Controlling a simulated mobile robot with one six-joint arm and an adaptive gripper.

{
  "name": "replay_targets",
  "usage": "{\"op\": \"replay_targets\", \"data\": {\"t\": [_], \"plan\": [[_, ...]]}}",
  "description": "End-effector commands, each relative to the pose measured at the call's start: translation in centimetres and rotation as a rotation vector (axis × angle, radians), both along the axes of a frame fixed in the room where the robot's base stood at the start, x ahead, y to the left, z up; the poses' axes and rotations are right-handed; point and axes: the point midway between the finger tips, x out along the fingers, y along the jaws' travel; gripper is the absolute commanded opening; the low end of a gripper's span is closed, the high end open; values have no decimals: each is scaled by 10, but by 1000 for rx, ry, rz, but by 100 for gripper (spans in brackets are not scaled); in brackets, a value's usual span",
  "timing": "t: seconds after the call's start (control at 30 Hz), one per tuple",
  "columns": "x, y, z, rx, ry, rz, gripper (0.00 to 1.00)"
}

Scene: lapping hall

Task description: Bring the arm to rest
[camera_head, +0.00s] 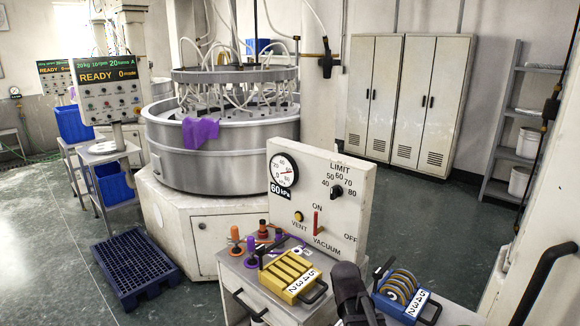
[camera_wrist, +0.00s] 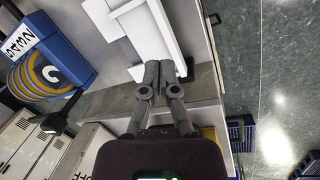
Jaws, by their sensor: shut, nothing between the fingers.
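My gripper (camera_wrist: 168,68) shows in the wrist view with its two grey fingers together and nothing between them. It points toward a white panel (camera_wrist: 150,32) and the edge of a grey bench top (camera_wrist: 200,112); I cannot tell how far off these are. In the head view a dark part of my arm stands at the bottom, between the yellow rack (camera_head: 287,272) and the blue holder (camera_head: 398,305). The fingertips cannot be made out there.
The vacuum panel (camera_head: 312,205), with a gauge and red lever, stands behind the yellow rack. A round lapping machine (camera_head: 222,155) is behind it. A dark blue pallet (camera_head: 133,265) lies on the floor at left. Lockers (camera_head: 405,95) line the back. Floor at right centre is clear.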

Motion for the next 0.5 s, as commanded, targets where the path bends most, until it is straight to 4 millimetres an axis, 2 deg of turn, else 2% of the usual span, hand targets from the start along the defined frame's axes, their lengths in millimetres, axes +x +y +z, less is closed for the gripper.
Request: {"op": "replay_targets", "data": {"t": [0.03,0.2,0.33,0.5], "plan": [[-15,-2,-1,31,-6,-72,0],[-41,-1,-3,124,-16,-290,0],[-51,0,-3,166,-16,-391,0],[-54,0,-3,184,-15,-437,0]]}}
